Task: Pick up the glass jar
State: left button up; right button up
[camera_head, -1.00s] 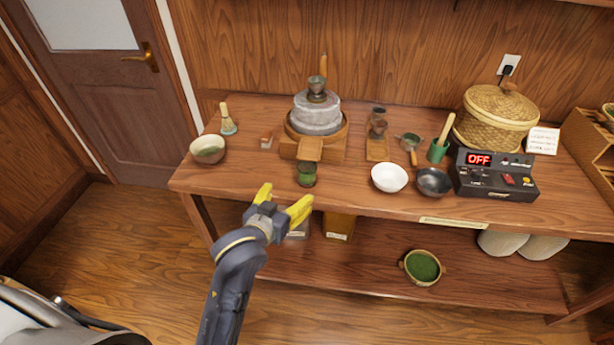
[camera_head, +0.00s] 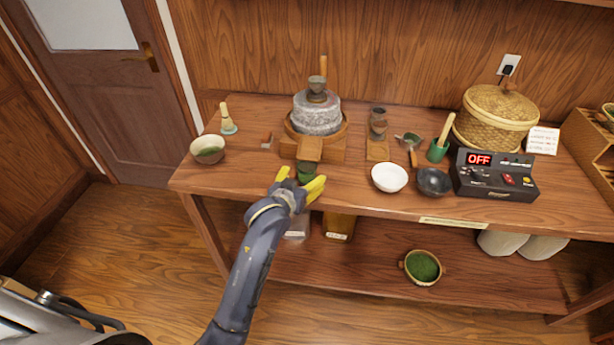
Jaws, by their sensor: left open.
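The glass jar (camera_head: 306,170), small and filled with green, stands on the table near its front edge, just in front of the stone mill's wooden drawer. My left gripper (camera_head: 300,180) has yellow fingers and is open. Its fingertips reach over the table's front edge to the jar, one on the left and one at the right front. They partly hide the jar's lower part. I cannot tell whether they touch it. My right gripper is not in view.
The stone mill (camera_head: 317,116) stands close behind the jar. A bowl (camera_head: 208,150) and whisk (camera_head: 228,122) are at left. A white bowl (camera_head: 389,178), dark bowl (camera_head: 433,182) and control box (camera_head: 495,177) are at right. Clear tabletop lies left of the jar.

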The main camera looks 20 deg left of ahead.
aim_at(304, 176)
pick_arm(q)
jog(key=shift+x, duration=2.35)
jog(key=shift+a, duration=0.1)
jog(key=shift+c, duration=0.2)
jog(key=c, duration=1.3)
jog(key=shift+c, duration=0.7)
